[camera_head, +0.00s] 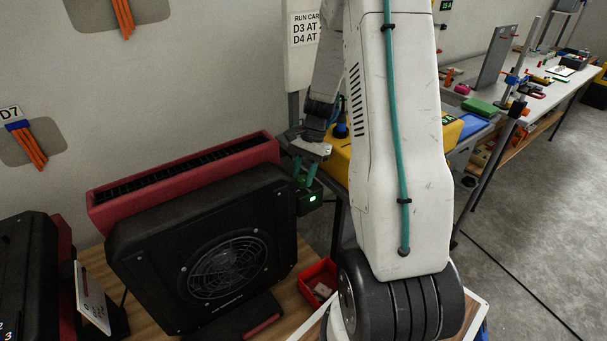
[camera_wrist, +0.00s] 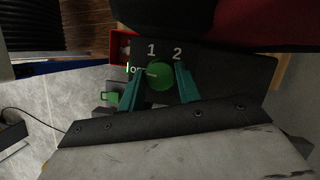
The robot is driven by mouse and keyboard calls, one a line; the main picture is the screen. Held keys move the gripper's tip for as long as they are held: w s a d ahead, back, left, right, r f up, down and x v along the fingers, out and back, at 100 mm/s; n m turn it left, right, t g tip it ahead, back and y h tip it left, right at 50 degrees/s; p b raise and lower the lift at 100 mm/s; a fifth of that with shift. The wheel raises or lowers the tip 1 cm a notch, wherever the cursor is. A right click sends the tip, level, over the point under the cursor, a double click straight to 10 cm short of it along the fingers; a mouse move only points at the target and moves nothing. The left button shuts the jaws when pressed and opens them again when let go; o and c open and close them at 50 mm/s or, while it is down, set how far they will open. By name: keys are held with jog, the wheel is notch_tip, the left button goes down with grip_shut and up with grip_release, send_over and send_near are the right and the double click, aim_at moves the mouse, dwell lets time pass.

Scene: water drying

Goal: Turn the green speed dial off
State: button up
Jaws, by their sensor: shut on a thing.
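The green speed dial (camera_wrist: 160,77) is round, on a dark panel (camera_wrist: 235,75) in the wrist view. White marks "1" and "2" stand above it, and a partly covered white mark lies to its left. A pale line on the dial points left toward that mark. My gripper (camera_wrist: 160,71) has its two teal fingers on either side of the dial, shut on it. In the head view my gripper (camera_head: 305,172) reaches down at the right side of the large black fan unit (camera_head: 200,250). There the dial itself is hidden. A small box with a lit green light (camera_head: 312,198) shows just below the fingers.
A red radiator-like unit (camera_head: 185,180) stands behind the fan, and a red bin (camera_head: 318,283) sits on the wooden bench at its right. A yellow case (camera_head: 338,160) is close behind my gripper. Another black unit (camera_head: 28,275) stands at far left.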

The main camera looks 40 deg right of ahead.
jog(key=shift+w+n, duration=0.1)
jog(key=shift+n, duration=0.4)
jog(key=shift+g, duration=0.3)
jog(key=o, duration=1)
jog(key=shift+c, duration=0.2)
jog(key=s+v, duration=0.1)
jog(key=v, duration=0.6)
jog(key=shift+w+r, duration=0.45)
jog(key=shift+w, duration=0.05)
